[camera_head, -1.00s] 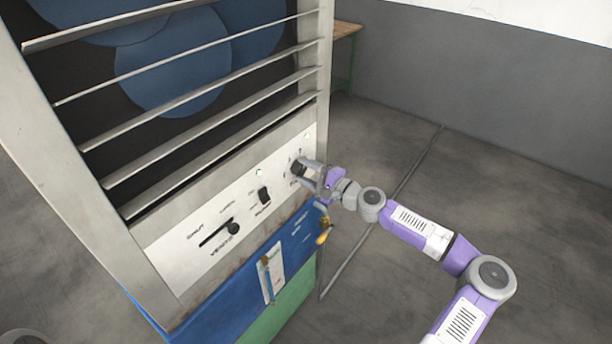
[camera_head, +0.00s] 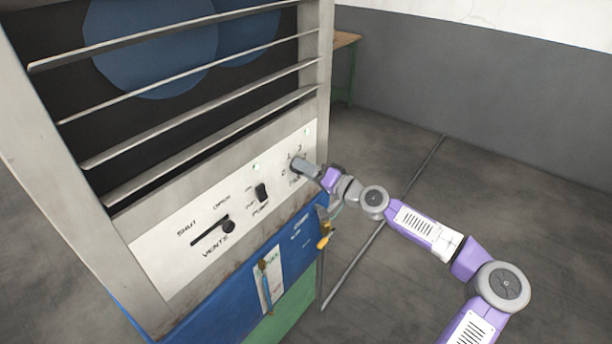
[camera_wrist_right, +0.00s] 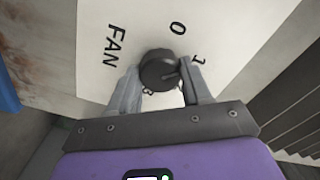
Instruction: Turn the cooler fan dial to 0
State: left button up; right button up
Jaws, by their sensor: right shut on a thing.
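The cooler fan dial (camera_wrist_right: 157,68) is a round black knob on a white panel, beside the printed word FAN. In the right wrist view, the digits 0 and 1 show around it, with another digit partly hidden below. A pale mark on the knob's face points toward the right-hand finger, not at the 0. My right gripper (camera_wrist_right: 158,85) is shut on the dial, one finger on each side. In the head view, my right gripper (camera_head: 303,167) is at the panel's right end and mostly hides the dial. My left gripper is not in view.
The panel also carries a black pump switch (camera_head: 261,192) and a vents slider (camera_head: 227,227). Metal louvres (camera_head: 190,105) are above the panel. A yellow-handled tool (camera_head: 324,240) hangs on the blue cabinet (camera_head: 212,282) below. The floor at the right is open.

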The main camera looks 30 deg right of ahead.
jog(key=shift+f+n+b, duration=0.1)
jog(key=shift+n+b, duration=2.65)
jog(key=shift+n, duration=1.95)
jog(key=o, duration=1.1)
jog(key=shift+c, duration=0.2)
jog(key=shift+s+d, duration=0.1)
jog(key=p+v, duration=0.1)
jog(key=v, duration=0.6)
jog(key=shift+s, duration=0.15)
